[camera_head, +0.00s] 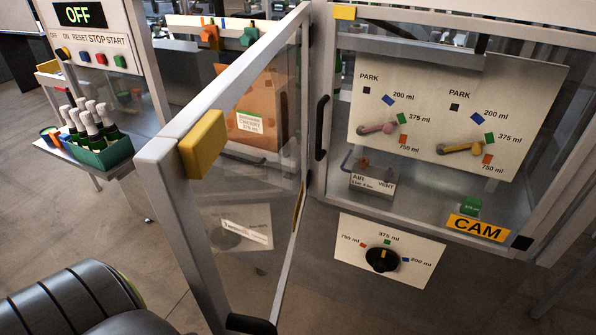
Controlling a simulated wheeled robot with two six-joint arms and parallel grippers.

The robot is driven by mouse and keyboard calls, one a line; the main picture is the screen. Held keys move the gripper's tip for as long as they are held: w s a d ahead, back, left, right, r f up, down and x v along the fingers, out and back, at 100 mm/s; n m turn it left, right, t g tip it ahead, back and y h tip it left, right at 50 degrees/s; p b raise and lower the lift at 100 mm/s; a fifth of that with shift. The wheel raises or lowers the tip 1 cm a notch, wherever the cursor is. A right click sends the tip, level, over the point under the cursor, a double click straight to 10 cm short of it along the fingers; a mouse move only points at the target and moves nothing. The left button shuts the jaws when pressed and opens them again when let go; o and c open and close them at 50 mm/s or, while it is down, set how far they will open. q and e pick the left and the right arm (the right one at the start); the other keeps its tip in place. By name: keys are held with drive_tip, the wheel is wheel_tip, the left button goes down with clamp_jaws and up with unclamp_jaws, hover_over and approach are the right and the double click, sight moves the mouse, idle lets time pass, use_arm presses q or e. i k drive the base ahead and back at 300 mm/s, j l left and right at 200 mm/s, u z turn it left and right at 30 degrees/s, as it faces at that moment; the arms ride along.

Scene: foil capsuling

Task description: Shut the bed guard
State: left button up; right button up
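A framed guard door (165,150) with a clear panel stands wide open, swung out toward me. It appears hinged at its far edge, beside the upright post. A yellow block (203,143) sits at the top of its free near edge, and a black handle (250,324) shows low on that edge. No label names this door as the bed guard, but it is the one seen open. Through its panel I see a brown carton (262,105) with a green-edged label. Neither of my grippers is in view; a dark rounded part, probably my arm, shows at the lower left.
A second clear guard at right covers a panel (450,110) with PARK and ml marks and bears a CAM label (477,228). A selector knob (382,260) is below. At left are a control box (92,45) reading OFF and a green crate (106,155) of bottles.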

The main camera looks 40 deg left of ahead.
sight(184, 150)
drive_tip(key=l+u, duration=0.15)
drive_tip(key=u, duration=0.3)
drive_tip(key=l+u, duration=0.15)
drive_tip(key=u, duration=0.35)
drive_tip(key=l+u, duration=0.1)
drive_tip(key=u, duration=0.35)
drive_tip(key=k, duration=0.05)
